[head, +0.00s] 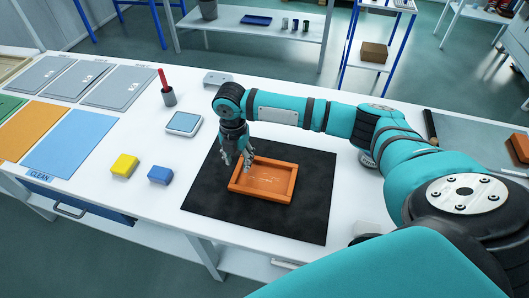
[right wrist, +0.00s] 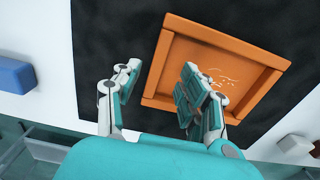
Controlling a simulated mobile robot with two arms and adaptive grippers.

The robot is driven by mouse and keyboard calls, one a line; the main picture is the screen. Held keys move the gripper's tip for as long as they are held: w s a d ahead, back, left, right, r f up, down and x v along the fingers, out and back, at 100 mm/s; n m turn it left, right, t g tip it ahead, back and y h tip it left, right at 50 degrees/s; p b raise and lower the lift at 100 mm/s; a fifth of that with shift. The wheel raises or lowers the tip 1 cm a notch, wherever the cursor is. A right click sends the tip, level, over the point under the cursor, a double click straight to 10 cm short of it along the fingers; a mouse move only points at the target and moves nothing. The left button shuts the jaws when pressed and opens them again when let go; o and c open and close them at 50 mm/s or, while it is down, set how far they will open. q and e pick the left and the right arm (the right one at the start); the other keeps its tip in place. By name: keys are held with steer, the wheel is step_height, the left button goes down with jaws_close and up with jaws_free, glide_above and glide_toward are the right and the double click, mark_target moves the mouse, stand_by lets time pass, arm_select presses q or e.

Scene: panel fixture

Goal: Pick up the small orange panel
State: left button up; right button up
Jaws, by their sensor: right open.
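The small orange panel (head: 265,182) is a shallow tray shape with a raised rim, lying on the black mat (head: 210,205) in the head view. My right gripper (head: 238,161) is over the panel's left rim, pointing down. In the right wrist view the panel (right wrist: 215,65) lies to the right, with pale marks on its floor. There my right gripper (right wrist: 158,90) is open and empty, one finger over the mat and the other in front of the panel's left side. Whether a finger touches the rim I cannot tell. My left gripper is not in view.
A yellow block (head: 124,165) and a blue block (head: 160,175) stand left of the mat. A scale-like device (head: 183,123) and a grey cup with a red item (head: 168,95) stand behind them. Coloured sheets (head: 70,142) lie at left. The mat's front part is clear.

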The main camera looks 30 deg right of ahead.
mark_target(238, 168)
step_height(238, 168, down, 3)
steer(key=shift+w+a+r, duration=0.1)
steer(key=shift+w+r, duration=0.05)
steer(key=shift+f, duration=0.25)
steer(key=c, duration=0.5)
jaws_close()
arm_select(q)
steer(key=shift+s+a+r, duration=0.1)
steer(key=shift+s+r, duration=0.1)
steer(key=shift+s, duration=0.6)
